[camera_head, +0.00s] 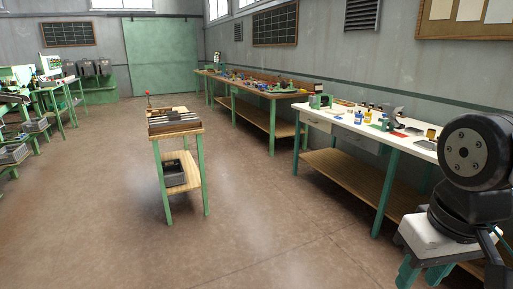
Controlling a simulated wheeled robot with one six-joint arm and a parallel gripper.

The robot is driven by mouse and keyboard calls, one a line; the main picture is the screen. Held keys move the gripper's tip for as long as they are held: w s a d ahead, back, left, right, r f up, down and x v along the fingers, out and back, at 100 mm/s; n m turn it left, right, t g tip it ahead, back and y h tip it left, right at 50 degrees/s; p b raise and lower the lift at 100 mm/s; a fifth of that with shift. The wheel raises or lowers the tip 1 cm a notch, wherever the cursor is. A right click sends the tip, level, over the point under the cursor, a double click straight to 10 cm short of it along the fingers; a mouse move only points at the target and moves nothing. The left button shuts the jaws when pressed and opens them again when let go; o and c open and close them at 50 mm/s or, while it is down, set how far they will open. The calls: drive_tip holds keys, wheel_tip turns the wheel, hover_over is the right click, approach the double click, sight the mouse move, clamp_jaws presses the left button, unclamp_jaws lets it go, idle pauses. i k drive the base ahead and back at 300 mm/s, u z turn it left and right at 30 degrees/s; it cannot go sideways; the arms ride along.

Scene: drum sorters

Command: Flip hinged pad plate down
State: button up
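I cannot make out a hinged pad plate for certain at this distance. A small green-legged stand (205,170) is in the middle of the floor. A dark, slatted device (173,121) lies on its top, and a thin lever with a red knob (148,94) rises at its back left. Whether any part of this device is hinged, raised or lowered is too small to tell. A white-topped workbench (345,122) along the right wall carries several small tools and parts, also too small to identify. My gripper is not in view; only dark joints of my arm show at the right edge.
A long wooden bench (262,88) with many small items runs along the right wall farther back. Green workstations (50,90) with bins line the left. The brown floor (95,225) around the stand is clear.

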sight(318, 88)
drive_tip(key=i, duration=7.65)
drive_tip(key=z, duration=2.3)
drive_tip(key=k, duration=0.5)
drive_tip(key=u, duration=0.15)
